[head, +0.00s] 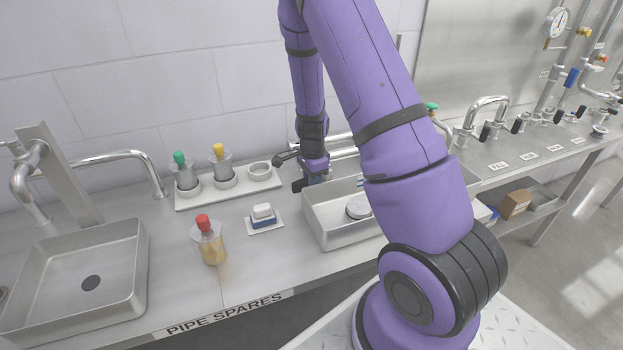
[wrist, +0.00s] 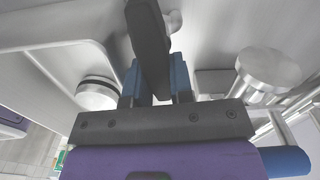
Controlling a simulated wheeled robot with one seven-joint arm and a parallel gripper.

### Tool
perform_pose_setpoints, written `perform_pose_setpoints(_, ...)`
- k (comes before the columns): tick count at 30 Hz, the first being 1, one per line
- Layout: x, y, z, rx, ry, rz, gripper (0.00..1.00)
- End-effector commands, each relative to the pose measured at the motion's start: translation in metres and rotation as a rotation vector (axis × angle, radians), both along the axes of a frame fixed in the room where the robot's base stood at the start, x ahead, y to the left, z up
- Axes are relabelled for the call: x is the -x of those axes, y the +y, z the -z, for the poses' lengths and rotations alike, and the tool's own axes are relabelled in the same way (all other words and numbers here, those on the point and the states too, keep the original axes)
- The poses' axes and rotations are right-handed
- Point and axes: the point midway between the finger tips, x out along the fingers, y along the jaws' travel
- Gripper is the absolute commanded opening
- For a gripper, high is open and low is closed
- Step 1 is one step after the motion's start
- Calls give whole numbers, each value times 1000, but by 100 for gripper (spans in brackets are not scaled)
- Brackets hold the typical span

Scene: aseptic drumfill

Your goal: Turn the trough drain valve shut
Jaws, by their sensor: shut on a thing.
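My gripper (wrist: 154,82) is shut on a black lever handle (wrist: 148,35), which sits between its two blue fingertips in the wrist view. The lever runs from the fingers up to the top edge of that view. I take it to be the trough drain valve's handle; the valve body is mostly hidden. In the head view my gripper (head: 316,178) points down at the back left corner of the steel trough (head: 318,229). My purple arm hides much of the trough's right side. A round metal piece (head: 358,207) lies in the trough.
A white rack (head: 230,192) with green-capped and yellow-capped vessels stands left of the gripper. A red-capped bottle (head: 209,240) and a small white-and-blue block (head: 263,214) stand in front. A sink (head: 85,275) is at far left. Taps and pipes (head: 487,110) line the right.

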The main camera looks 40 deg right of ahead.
Motion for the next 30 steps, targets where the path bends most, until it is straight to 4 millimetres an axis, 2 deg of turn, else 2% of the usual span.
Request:
perform_pose_setpoints(9, 1, 1, 0, 0, -1, 113, 0)
perform_pose_setpoints(25, 2, 1, 0, -1, -1, 136, 0)
perform_pose_setpoints(26, 2, 1, 0, -1, -1, 136, 29)
perform_pose_setpoints(28, 2, 1, 0, -1, -1, 136, 45)
perform_pose_setpoints(30, 2, 1, 0, -1, 0, 135, 47)
